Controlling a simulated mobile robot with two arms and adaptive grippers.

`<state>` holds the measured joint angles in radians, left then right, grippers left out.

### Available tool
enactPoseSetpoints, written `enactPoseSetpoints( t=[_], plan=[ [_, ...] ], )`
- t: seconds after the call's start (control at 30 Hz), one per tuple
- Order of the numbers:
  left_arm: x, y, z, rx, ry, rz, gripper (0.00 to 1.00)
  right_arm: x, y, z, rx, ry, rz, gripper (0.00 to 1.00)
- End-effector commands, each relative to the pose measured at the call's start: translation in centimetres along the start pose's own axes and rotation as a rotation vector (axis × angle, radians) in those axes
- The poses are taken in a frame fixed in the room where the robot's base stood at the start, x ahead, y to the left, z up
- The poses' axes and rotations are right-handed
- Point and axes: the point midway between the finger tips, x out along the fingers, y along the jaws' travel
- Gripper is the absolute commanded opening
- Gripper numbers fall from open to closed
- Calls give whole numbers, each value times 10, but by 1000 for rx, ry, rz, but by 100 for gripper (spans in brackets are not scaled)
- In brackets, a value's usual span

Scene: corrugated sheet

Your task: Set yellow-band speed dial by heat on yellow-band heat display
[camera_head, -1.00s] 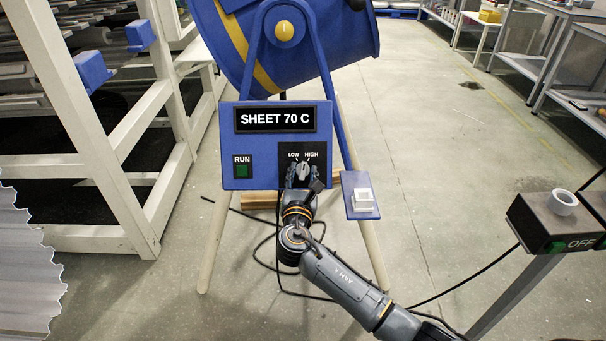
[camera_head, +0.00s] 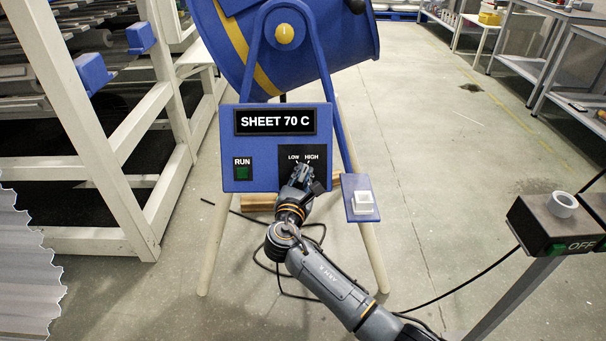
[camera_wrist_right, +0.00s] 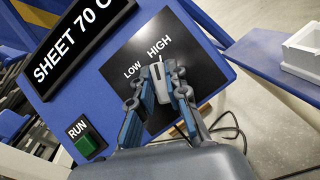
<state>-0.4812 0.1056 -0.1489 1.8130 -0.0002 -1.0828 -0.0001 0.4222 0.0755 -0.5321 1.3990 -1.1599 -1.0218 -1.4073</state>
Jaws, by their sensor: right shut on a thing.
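The blue drum with a yellow band (camera_head: 236,45) stands above a blue panel. The heat display (camera_head: 275,121) on that panel reads "SHEET 70 C"; it shows tilted in the right wrist view (camera_wrist_right: 75,40). The speed dial (camera_wrist_right: 158,76) is a pale knob on a black plate marked LOW and HIGH. My right gripper (camera_head: 303,172) reaches the panel from below, its fingers (camera_wrist_right: 160,84) shut on the knob from both sides. The gripper mostly hides the dial in the head view. My left gripper is out of view.
A green RUN button (camera_head: 242,172) is at the panel's lower left. A small blue shelf with a white square piece (camera_head: 363,201) juts out at right. A dark box marked OFF (camera_head: 556,222) stands further right. Corrugated sheet (camera_head: 25,265) is at far left.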

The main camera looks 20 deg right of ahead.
Motion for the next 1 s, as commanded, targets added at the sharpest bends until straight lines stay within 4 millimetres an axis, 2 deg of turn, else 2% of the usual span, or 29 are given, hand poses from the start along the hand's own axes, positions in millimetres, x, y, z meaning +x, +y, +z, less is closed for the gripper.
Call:
enactPoseSetpoints(
  t=[0.2,0.4,0.43,0.53,0.77,0.87,1.0],
  plan=[
    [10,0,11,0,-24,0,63,0,0,0,96,0,-57,0],
    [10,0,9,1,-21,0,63,0,0,0,96,0,-56,0],
    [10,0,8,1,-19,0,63,0,0,0,96,0,-56,17],
    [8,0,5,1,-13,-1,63,0,0,0,95,0,-55,37],
    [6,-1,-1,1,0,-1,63,0,0,0,94,0,-55,38],
    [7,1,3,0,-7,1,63,-2,0,0,93,0,-54,38],
    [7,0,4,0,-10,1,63,-15,1,-1,95,1,-53,38]
  ],
)
